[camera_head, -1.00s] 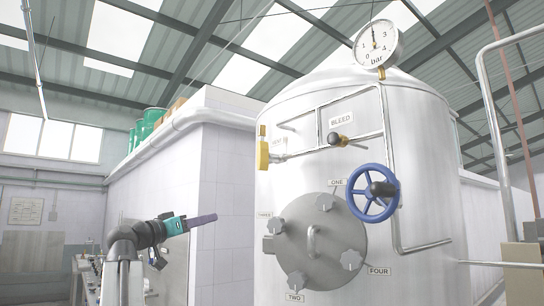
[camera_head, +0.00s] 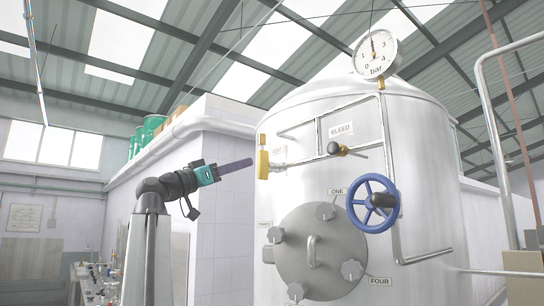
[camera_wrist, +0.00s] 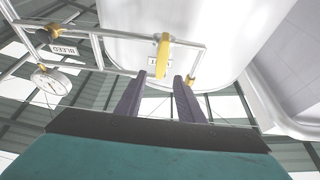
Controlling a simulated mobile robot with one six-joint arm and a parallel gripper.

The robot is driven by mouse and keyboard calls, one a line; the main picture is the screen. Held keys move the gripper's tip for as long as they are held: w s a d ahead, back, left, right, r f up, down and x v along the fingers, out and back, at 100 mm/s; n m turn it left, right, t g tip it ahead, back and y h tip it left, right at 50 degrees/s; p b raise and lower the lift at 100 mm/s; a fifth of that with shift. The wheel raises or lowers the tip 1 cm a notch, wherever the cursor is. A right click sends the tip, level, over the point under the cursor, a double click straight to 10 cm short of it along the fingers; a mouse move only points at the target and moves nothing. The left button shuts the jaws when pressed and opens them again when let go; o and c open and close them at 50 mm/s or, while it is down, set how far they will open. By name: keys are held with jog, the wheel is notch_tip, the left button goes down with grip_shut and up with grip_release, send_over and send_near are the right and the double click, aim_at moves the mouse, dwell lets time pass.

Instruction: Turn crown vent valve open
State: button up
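A yellow lever handle (camera_head: 263,160) stands upright on the left side of the steel tank (camera_head: 310,180), on a pipe end near a small, hard-to-read label; I take it as the crown vent valve. My gripper (camera_head: 251,161), teal with purple fingers, points right, its tips just left of the lever in the head view. In the wrist view the fingers (camera_wrist: 160,75) are apart with nothing between them. The yellow lever (camera_wrist: 163,52) is just beyond the gap between the tips, partly covering a white label. I cannot tell the exact depth between them.
A BLEED valve (camera_head: 335,148), a blue handwheel (camera_head: 373,203) and a round hatch (camera_head: 318,250) with several knobs are on the tank. A pressure gauge (camera_head: 377,53) stands on top. A white wall (camera_head: 222,190) is behind my gripper.

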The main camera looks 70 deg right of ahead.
aim_at(267, 156)
jog(key=x, duration=1.3)
jog(key=shift+s+d+p, duration=0.2)
jog(key=shift+d+p, duration=0.15)
jog(key=shift+c, duration=0.4)
grip_shut()
